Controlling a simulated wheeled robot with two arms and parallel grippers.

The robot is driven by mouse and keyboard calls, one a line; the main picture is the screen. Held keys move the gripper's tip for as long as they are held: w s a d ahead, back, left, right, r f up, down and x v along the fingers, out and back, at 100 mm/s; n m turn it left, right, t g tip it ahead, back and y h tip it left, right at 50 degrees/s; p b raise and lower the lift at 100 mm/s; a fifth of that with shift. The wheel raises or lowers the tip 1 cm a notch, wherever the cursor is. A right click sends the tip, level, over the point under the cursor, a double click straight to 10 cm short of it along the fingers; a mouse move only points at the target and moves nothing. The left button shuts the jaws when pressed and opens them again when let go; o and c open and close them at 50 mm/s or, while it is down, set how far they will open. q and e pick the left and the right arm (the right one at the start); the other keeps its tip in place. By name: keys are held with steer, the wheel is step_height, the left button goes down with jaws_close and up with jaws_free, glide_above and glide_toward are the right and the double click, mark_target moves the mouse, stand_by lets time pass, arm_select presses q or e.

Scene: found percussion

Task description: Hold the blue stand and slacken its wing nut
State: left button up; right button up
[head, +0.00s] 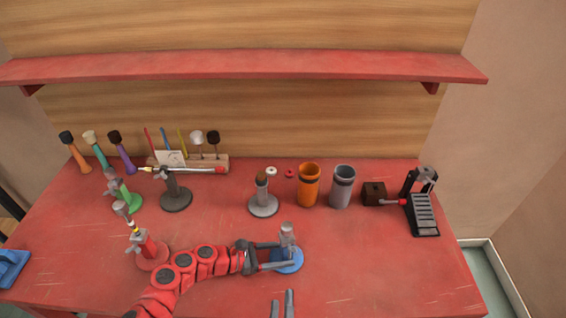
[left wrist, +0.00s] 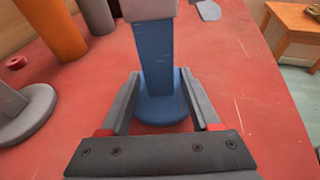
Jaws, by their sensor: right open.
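The blue stand (head: 288,265) is near the front of the red table, with a round blue base and a grey top. In the left wrist view its blue post (left wrist: 155,55) rises between the two fingers of my left gripper (left wrist: 160,90). These fingers are apart, one on each side of the post, with narrow gaps showing. In the head view my left gripper (head: 268,255) reaches the stand from the left. My right gripper (head: 282,303) is open and empty at the bottom edge, in front of the stand.
A grey stand (head: 264,208), an orange cup (head: 308,186) and a grey cup (head: 342,187) are behind the blue stand. A red stand (head: 147,250) and a green stand (head: 123,191) are at left. A black pedal (head: 423,208) is at right. The front right table is clear.

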arm_select(q)
steer(key=shift+o, duration=0.5)
